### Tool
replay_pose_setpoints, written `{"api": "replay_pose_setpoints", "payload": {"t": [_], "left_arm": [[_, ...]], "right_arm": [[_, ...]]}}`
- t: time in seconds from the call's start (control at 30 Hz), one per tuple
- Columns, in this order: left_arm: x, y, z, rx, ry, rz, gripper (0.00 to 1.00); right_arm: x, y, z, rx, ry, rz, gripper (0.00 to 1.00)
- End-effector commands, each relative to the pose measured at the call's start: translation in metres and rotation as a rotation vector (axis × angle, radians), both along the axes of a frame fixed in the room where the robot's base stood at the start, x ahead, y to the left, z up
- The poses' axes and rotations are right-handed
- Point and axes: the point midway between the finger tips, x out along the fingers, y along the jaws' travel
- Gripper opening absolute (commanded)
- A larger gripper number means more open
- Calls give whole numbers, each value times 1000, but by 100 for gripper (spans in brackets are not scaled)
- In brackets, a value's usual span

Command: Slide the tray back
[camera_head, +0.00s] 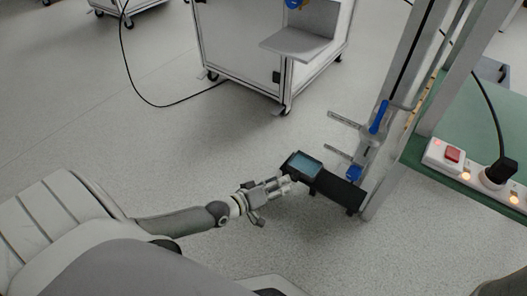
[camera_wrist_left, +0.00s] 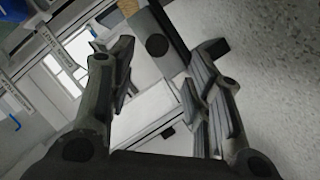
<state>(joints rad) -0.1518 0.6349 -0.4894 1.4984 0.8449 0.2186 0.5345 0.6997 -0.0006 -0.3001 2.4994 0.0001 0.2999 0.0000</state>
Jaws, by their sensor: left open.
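A dark tray (camera_head: 338,189) sticks out to the left from the foot of an upright metal frame (camera_head: 398,85). A dark box with a teal top (camera_head: 303,166) sits at the tray's left end. My left gripper (camera_head: 287,183) is open and empty at that outer end, very close to it; I cannot tell whether it touches. In the left wrist view, a dark part with a round black spot (camera_wrist_left: 157,46) shows beyond and between the open fingers (camera_wrist_left: 162,65); it looks like the tray's end. My right gripper is not in view.
A green-topped table (camera_head: 480,105) with a power strip (camera_head: 480,172) stands at the right. Blue-handled clamps (camera_head: 379,118) are on the metal frame. A white wheeled cabinet (camera_head: 240,50) stands at the back. The grey floor between is clear except for a black cable (camera_head: 135,85).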

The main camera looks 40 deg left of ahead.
Motion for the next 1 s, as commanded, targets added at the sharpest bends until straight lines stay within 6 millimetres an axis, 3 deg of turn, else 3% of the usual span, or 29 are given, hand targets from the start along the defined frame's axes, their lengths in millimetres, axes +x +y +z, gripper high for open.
{"api": "replay_pose_setpoints", "payload": {"t": [0.2,0.4,1.0], "left_arm": [[-36,12,10,0,1,0,46],[-54,19,15,2,1,1,46],[-60,21,18,0,-1,2,46]], "right_arm": [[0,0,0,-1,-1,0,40],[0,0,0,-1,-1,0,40],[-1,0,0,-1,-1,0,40]]}}
